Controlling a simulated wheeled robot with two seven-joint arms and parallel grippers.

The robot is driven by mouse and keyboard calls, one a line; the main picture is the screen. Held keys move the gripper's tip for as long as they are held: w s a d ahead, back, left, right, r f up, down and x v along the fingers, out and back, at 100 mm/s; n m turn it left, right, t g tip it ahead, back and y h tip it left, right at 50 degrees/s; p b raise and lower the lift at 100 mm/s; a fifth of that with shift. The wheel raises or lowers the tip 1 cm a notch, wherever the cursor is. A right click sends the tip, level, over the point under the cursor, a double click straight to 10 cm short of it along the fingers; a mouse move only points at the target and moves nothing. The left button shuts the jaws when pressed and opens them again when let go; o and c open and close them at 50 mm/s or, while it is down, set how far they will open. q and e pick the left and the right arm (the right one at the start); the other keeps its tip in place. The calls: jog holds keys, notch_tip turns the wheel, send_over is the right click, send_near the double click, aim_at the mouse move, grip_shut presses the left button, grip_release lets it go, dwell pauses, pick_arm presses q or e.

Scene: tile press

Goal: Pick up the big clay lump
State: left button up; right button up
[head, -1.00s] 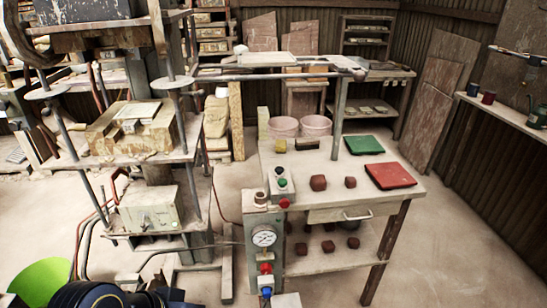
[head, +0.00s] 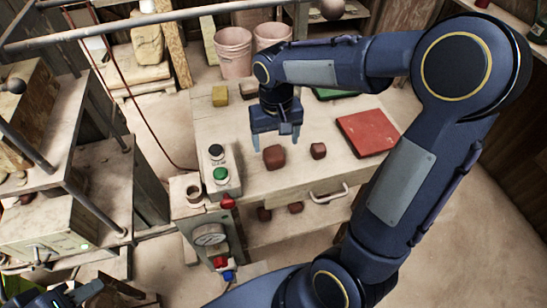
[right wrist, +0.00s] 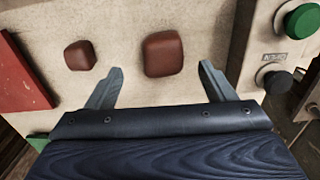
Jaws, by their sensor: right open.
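The big clay lump (head: 274,157) is a reddish-brown rounded block on the pale table top. It also shows in the right wrist view (right wrist: 162,54), ahead of the fingers. A smaller clay lump (head: 318,151) lies to its right in the head view, and to its left in the right wrist view (right wrist: 80,55). My right gripper (head: 276,142) points down at the table by the big lump, open and empty. In the right wrist view its fingertips (right wrist: 161,69) stand apart, with the big lump lined up between them. My left gripper (head: 95,291) shows only partly at the bottom left edge.
A control box with a green button (head: 221,174) stands close left of the lump. A red board (head: 367,132) lies to the right, a green one (head: 335,94) behind. A yellow block (head: 220,96) and pink buckets (head: 233,52) are at the back. More lumps lie on the lower shelf.

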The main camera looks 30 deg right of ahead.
aim_at(274, 160)
notch_tip(274, 160, down, 6)
jog(key=shift+w+a, duration=0.15)
jog(key=c, duration=1.2)
jog(key=shift+r, duration=0.15)
jog(key=shift+c, duration=0.2)
